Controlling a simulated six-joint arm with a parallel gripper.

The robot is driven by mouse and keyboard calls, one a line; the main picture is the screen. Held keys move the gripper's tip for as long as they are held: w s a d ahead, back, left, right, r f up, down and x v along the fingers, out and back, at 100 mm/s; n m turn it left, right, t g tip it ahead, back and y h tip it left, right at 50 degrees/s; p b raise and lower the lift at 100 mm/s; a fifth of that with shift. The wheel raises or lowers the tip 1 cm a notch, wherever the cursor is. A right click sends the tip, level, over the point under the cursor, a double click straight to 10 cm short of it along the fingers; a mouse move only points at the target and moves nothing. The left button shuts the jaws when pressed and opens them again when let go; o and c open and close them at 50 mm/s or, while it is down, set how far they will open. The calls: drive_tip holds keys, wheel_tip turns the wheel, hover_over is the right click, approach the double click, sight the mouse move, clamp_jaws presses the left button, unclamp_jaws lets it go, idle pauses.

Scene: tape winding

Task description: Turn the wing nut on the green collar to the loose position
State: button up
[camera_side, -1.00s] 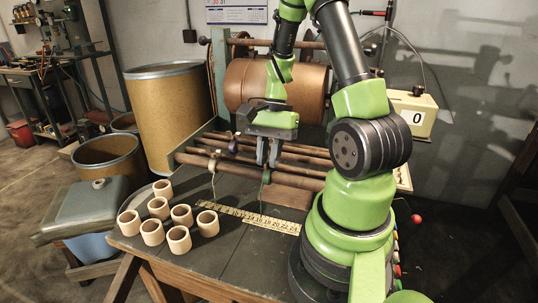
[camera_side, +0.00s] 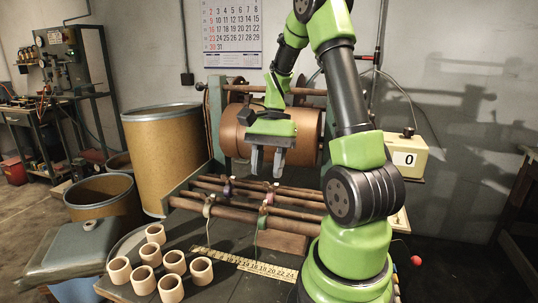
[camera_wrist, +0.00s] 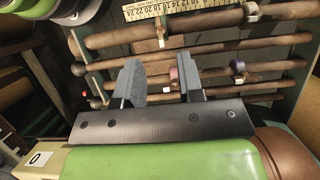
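My gripper (camera_side: 267,160) is open, its two grey fingers apart with nothing between them. It hangs above the rods, in front of the brown drum; the fingers also show in the wrist view (camera_wrist: 160,82). Several small collars sit on the rods. A pale one (camera_side: 208,206) is on the left and a purple one (camera_side: 227,187) behind it. A front collar (camera_side: 263,214) right of centre looks greenish, with a cord hanging below. A pinkish collar (camera_side: 269,197) is behind it. Which is the green collar is uncertain, and its wing nut is too small to read.
A brown drum (camera_side: 302,132) lies behind the rods (camera_side: 235,214). A yellow scale (camera_side: 230,260) lies in front of them. Several pale rings (camera_side: 173,262) stand at the table's left. A cream box (camera_side: 404,157) marked 0 is at the right. Open air surrounds my gripper above the rods.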

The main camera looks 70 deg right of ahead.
drive_tip(key=shift+v, duration=1.4)
drive_tip(key=s+a+r+n+t+h, duration=0.1)
drive_tip(key=a+r+n+t, duration=0.2)
drive_tip(key=a+n, duration=0.4)
drive_tip(key=s+a+r+n+t+h, duration=0.1)
drive_tip(key=a+r+n+t, duration=0.3)
drive_tip(key=a, duration=0.8)
wheel_tip(320, 180, up, 2)
drive_tip(key=s+n, duration=0.1)
drive_tip(key=n, duration=0.2)
drive_tip(key=shift+r, duration=0.15)
